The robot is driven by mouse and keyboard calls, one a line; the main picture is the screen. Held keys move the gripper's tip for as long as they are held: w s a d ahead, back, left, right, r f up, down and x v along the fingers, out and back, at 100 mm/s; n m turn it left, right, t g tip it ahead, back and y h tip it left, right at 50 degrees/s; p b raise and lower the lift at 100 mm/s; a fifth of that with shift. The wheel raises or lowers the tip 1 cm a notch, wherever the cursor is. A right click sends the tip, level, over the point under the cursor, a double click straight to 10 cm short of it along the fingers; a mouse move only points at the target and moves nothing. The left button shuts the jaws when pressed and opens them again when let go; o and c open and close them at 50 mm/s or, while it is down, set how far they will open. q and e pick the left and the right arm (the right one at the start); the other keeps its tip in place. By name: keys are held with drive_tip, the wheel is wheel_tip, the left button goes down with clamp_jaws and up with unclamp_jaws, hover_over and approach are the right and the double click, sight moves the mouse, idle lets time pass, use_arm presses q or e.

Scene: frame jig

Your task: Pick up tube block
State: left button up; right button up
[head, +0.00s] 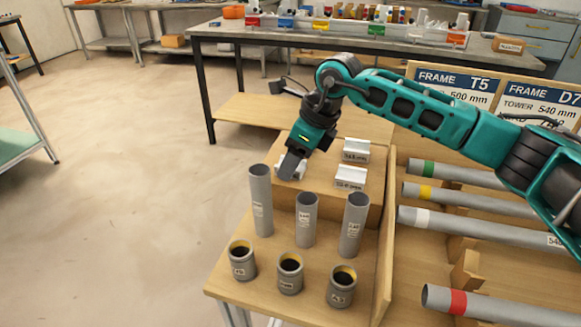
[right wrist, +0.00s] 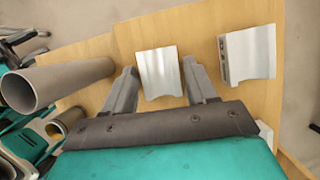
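Two white tube blocks with labelled fronts, a back one (head: 356,149) and a front one (head: 350,176), sit on the raised wooden step (head: 320,200) in the head view. A third white block (head: 299,172) is mostly hidden by my right gripper (head: 291,166), at the left end of the step. In the right wrist view this block (right wrist: 159,73) lies between the two fingers, one on each side. The fingers are apart; a firm grip does not show. Another block (right wrist: 249,55) lies to the right there. My left gripper is not in view.
Three upright grey tubes (head: 261,198) stand close in front of the step; one tube (right wrist: 60,83) is near my left finger in the wrist view. Several short dark cups (head: 241,261) stand at the front. Long grey tubes (head: 470,225) lie in a wooden rack on the right.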

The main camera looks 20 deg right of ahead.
drive_tip(key=c, duration=0.8)
drive_tip(key=shift+r, duration=0.15)
